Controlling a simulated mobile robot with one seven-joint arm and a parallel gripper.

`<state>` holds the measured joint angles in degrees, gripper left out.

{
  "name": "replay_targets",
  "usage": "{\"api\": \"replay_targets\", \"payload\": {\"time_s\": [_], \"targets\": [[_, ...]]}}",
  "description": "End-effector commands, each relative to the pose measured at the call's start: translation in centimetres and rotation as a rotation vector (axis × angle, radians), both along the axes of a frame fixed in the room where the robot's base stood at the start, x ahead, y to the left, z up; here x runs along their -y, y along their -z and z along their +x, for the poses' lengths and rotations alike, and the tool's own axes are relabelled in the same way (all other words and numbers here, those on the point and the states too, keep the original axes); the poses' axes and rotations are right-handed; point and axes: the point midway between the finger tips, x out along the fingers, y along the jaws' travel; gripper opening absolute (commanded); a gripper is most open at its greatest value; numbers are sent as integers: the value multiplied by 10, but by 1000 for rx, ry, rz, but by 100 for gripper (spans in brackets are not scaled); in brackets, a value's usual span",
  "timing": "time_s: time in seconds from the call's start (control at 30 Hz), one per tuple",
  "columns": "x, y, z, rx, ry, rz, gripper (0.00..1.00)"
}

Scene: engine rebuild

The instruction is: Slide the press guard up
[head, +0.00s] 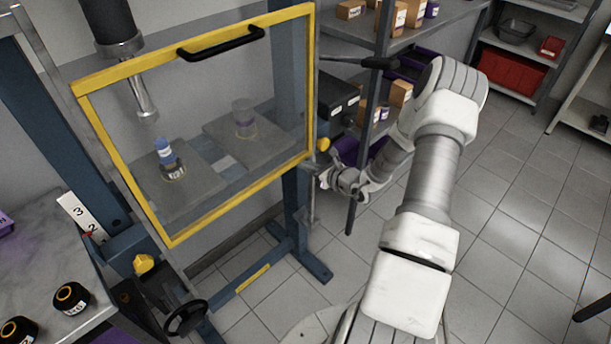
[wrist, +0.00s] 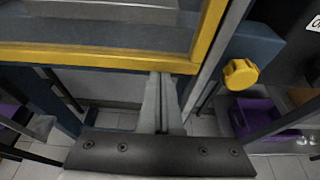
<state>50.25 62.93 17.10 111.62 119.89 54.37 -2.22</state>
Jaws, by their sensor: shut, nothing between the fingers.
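The press guard (head: 241,201) is a clear panel in a yellow frame, standing in front of the press bed. A black handle (head: 222,45) is on its top bar. In the wrist view, the guard's lower bar (wrist: 100,56) and right corner cross the top. My gripper (head: 326,180) is just below and right of the guard's lower right corner in the head view. In the wrist view, my gripper's fingers (wrist: 161,90) are together and empty, with the tips at or just under the lower bar. I cannot tell whether they touch it.
A yellow knob (wrist: 240,74) sits on the post right of the guard. Behind the panel are a blue-topped part (head: 167,155) and a pale cylinder (head: 244,118) on plates. A shelf with boxes (head: 400,93) stands behind my arm. Open floor lies at right.

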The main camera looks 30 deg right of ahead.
Motion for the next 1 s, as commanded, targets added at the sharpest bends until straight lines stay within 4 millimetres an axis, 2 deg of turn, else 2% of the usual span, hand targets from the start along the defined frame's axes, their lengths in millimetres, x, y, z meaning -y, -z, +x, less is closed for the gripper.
{"api": "replay_targets", "payload": {"time_s": [0.03,0.1,0.33,0.53,1.0], "targets": [[0,-24,1,5,-1,-2,0],[-1,-40,1,5,-2,-2,0],[-1,-75,1,3,-2,-1,0],[-1,-86,1,2,-1,1,0],[0,-90,2,10,-1,0,0]]}}
